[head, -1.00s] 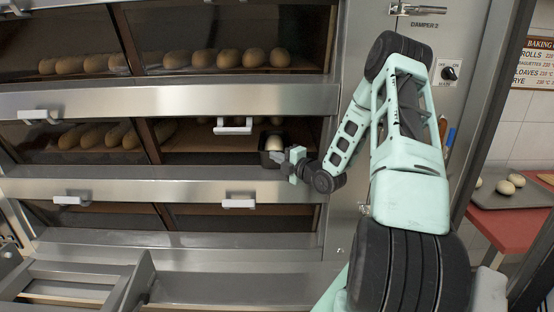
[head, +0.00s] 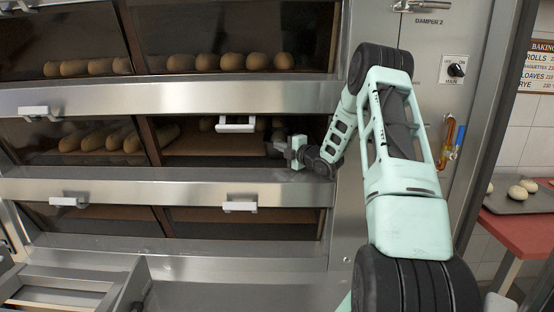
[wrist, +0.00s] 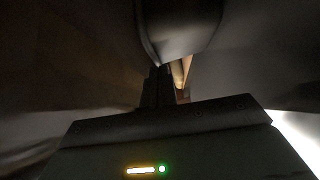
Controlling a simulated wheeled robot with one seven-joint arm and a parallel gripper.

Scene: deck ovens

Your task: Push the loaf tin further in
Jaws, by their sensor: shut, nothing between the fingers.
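The loaf tin (head: 271,150) is a small dark tin inside the right half of the middle oven deck, near its right side. In the head view my gripper hides most of it. My gripper (head: 282,148) is shut and empty, reaching through the deck opening right at the tin's near side. In the wrist view my shut fingers (wrist: 158,80) point into the dark oven. A blurred grey shape hangs just above them there; I cannot tell whether it is the tin or whether the fingers touch it.
A white door handle (head: 235,125) sits above the opening, left of my wrist. The steel ledge (head: 230,188) runs below it. Several loaves (head: 98,138) lie in the left half of this deck. The deck floor (head: 205,147) left of the tin is clear.

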